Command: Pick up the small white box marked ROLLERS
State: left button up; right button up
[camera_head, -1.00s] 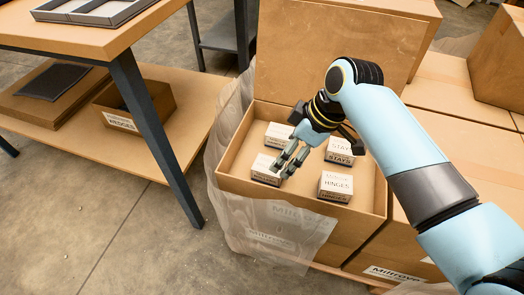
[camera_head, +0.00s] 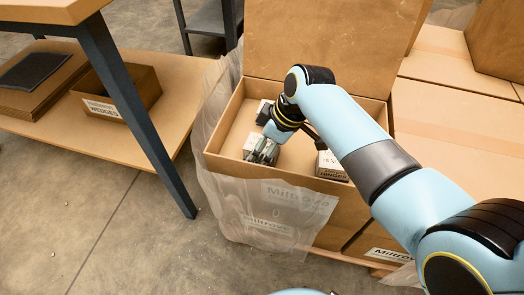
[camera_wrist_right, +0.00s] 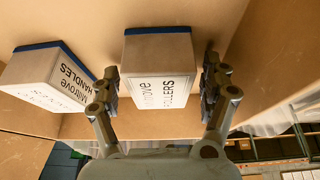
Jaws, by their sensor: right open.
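The small white box marked ROLLERS (camera_wrist_right: 160,85) stands in the open carton, with a blue edge at one end. In the head view its white top (camera_head: 249,142) shows only in part beside my right gripper (camera_head: 262,154). In the right wrist view the open fingers of this gripper (camera_wrist_right: 161,72) lie one on each side of the box. Whether either finger touches it I cannot tell. My left gripper is not in view.
A box marked HANDLES (camera_wrist_right: 50,75) stands close beside it. A box marked HINGES (camera_head: 331,166) is to the right inside the carton (camera_head: 225,163); my arm hides part of the inside. A table leg (camera_head: 135,110) and shelf with a WEDGES box (camera_head: 142,88) are left.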

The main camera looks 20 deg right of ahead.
jog(key=shift+r, duration=0.1)
jog(key=c, duration=1.5)
